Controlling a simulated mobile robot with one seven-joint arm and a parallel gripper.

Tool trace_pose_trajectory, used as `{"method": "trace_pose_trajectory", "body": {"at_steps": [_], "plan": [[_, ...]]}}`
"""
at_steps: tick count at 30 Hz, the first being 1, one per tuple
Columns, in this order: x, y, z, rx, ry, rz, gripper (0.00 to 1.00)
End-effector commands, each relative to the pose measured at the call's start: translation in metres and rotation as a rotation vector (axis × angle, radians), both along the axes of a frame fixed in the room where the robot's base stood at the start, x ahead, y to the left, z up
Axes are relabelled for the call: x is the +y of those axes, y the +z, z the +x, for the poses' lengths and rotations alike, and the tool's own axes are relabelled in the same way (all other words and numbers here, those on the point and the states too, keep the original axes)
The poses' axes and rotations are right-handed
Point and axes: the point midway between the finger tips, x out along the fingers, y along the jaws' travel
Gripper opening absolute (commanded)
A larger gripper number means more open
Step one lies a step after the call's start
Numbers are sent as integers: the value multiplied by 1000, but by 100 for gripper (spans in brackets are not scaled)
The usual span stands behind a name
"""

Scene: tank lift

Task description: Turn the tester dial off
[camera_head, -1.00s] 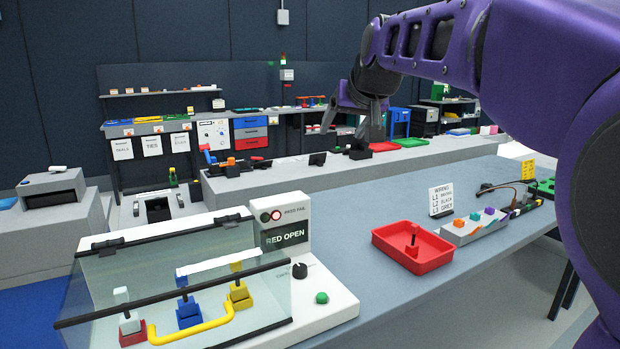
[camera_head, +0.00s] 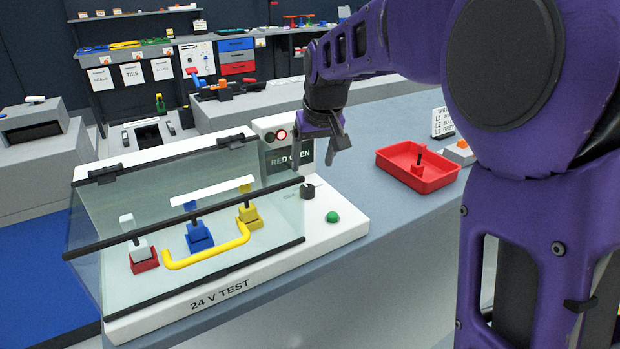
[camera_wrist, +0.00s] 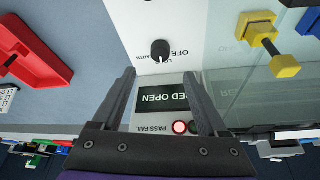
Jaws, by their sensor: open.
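The tester dial is a black round knob (camera_head: 307,190) on the white panel of the 24 V tester (camera_head: 336,233), right of its clear cover. In the wrist view the dial (camera_wrist: 160,49) stands just beyond the fingertips, roughly centred between them. A pale mark shows on its near side. Labels "OFF" and "EARTH" are around it; the exact setting is hard to read. My gripper (camera_head: 313,166) is open and empty, pointing down above and behind the dial, apart from it. Its two fingers also show in the wrist view (camera_wrist: 159,73).
The tester's display (camera_head: 288,157) ends in "OPEN", with a red lamp (camera_head: 281,134) above. A green button (camera_head: 332,217) is near the dial. The slanted clear cover (camera_head: 150,235) with a yellow handle (camera_head: 205,256) is left. A red tray (camera_head: 405,178) is right.

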Motion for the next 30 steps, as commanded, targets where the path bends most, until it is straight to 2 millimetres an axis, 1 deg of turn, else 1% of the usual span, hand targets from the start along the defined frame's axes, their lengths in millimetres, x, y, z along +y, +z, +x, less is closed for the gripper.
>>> {"method": "trace_pose_trajectory", "body": {"at_steps": [1, 6, 9, 12, 15, 18, 26, 27, 29, 30], "plan": [[2, -14, 4, 4, 0, -1, 76], [6, -47, 17, 3, 1, 0, 76], [9, -63, 23, 2, 0, -1, 76], [10, -75, 29, 1, 0, 0, 76], [11, -82, 32, -1, 0, 0, 76], [12, -86, 34, -2, 0, 1, 76], [12, -87, 34, -2, 0, 1, 76], [12, -87, 34, -2, 0, 1, 72], [12, -87, 34, -2, 0, 1, 62], [12, -87, 34, -2, 0, 1, 54]]}}
